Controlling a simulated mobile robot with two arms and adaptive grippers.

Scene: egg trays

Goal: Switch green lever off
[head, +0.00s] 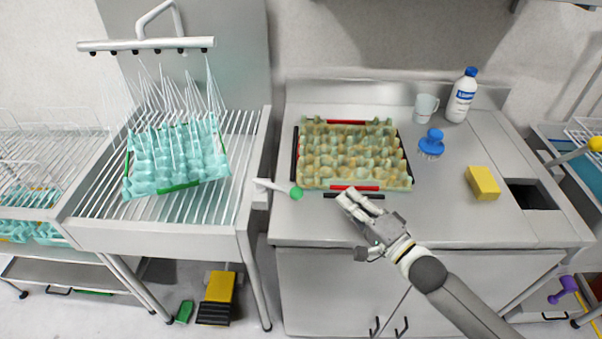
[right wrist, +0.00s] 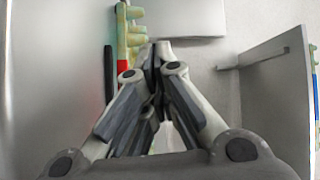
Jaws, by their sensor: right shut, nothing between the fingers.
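The green lever knob (head: 296,193) sits at the end of a short white arm that reaches from the washing rack's right edge to the front left of the counter. My right gripper (head: 346,197) is shut and empty, over the counter's front, to the right of the green knob and apart from it. In the right wrist view the fingers (right wrist: 160,50) meet at their tips. The green knob is not clearly visible in the right wrist view. My left gripper is not in the head view.
A dirty egg tray (head: 375,185) lies on the counter just behind my gripper. A teal tray (head: 160,188) lies on the rack under running water jets from the spray bar (head: 146,44). A brush (head: 431,146), sponge (head: 482,182), mug (head: 426,107) and bottle (head: 461,97) stand farther right.

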